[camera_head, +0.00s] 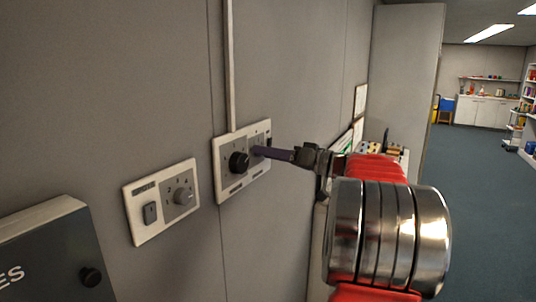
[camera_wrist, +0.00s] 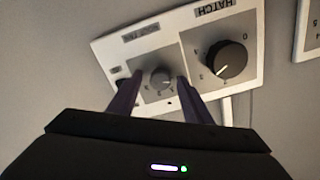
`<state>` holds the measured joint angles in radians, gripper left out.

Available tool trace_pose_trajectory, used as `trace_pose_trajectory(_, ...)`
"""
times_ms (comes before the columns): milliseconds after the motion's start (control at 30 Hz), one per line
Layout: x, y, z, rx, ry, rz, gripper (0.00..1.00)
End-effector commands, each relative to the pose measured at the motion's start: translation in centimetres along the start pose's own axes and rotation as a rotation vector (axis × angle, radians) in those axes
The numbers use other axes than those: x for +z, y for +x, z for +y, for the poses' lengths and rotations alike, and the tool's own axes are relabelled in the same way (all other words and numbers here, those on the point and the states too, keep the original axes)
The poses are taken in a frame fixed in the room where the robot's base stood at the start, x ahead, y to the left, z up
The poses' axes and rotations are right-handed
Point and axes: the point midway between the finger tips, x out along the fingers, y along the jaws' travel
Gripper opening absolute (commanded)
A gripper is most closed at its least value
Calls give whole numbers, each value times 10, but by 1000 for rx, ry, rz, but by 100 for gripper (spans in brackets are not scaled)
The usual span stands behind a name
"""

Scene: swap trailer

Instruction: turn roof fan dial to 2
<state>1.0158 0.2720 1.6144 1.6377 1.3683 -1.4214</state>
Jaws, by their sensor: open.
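My gripper (camera_wrist: 158,88) is open, with one dark purple finger on each side of this knob. I cannot tell whether the fingers touch it. The pointer's setting is too small to read surely. In the head view my gripper (camera_head: 258,151) reaches the right half of the panel (camera_head: 221,185) and hides the small knob.
A larger black dial (camera_wrist: 225,60) labelled HATCH sits beside the small knob; this black dial (camera_head: 239,162) also shows in the head view. Another panel with a grey dial (camera_head: 183,197) and a dark box (camera_head: 55,255) are on the wall to the left. Open floor (camera_head: 480,200) lies right.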

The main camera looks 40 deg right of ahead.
Motion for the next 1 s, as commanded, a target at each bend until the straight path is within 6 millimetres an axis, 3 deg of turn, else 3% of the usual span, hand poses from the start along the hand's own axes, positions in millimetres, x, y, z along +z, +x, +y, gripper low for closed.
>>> trace_pose_trajectory(300,0,3,0,0,0,0,45)
trace_pose_trajectory(900,0,3,0,0,1,0,4)
trace_pose_trajectory(1000,0,3,0,0,2,0,4)
